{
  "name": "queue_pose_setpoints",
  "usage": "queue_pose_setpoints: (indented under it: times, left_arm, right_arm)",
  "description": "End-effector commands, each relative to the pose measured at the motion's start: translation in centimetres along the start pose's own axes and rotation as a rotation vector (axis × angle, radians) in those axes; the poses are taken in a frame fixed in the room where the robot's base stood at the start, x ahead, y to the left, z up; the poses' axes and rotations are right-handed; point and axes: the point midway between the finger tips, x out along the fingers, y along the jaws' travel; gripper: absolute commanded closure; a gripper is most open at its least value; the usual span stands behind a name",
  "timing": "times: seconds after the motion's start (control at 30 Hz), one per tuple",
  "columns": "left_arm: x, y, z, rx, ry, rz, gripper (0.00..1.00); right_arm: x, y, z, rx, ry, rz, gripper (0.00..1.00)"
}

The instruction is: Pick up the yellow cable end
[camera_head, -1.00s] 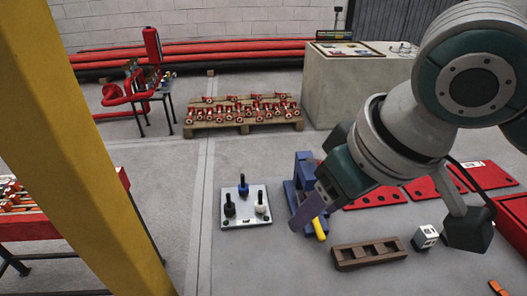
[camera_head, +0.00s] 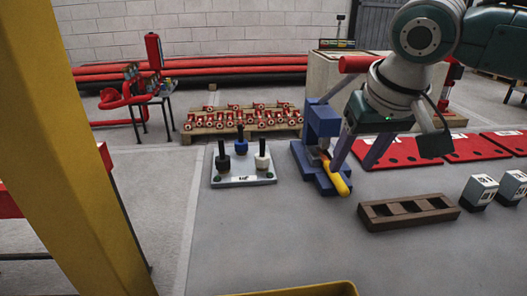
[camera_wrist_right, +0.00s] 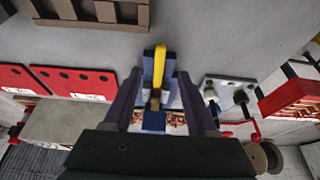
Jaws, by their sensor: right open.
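The yellow cable end (camera_head: 339,180) sticks out of a blue stand (camera_head: 321,125) on the grey table, pointing toward the front. My right gripper (camera_head: 353,167) is open and comes down from above right, its purple fingers close to the yellow end. In the right wrist view, the yellow cable end (camera_wrist_right: 158,66) appears between the two spread fingers (camera_wrist_right: 160,80). I cannot tell whether either finger touches it. The back of the cable is hidden by the stand and my gripper. My left gripper is out of view.
A pale plate (camera_head: 243,179) with black, blue and white plugs stands left of the stand. A brown slotted block (camera_head: 408,212) and two white-and-black cubes (camera_head: 479,191) lie to the right. Red plates (camera_head: 440,149) lie behind. A yellow bin edge (camera_head: 300,290) shows in front; the table's middle is clear.

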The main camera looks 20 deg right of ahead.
Motion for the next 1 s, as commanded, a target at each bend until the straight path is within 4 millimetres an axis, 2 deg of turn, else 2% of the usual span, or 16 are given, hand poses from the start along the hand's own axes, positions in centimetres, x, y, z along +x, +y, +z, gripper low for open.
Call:
queue_pose_setpoints:
  times: [0.4,0.7,1.0]
  left_arm:
    - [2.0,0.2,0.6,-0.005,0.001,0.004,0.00]
    - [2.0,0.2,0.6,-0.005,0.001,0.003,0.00]
    - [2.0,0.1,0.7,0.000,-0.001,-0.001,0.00]
  right_arm:
    - [5.4,0.0,0.2,-0.001,0.001,0.001,0.43]
    - [5.7,0.0,0.1,-0.003,0.002,0.000,0.44]
    - [5.7,0.0,0.1,-0.002,0.001,0.001,0.77]
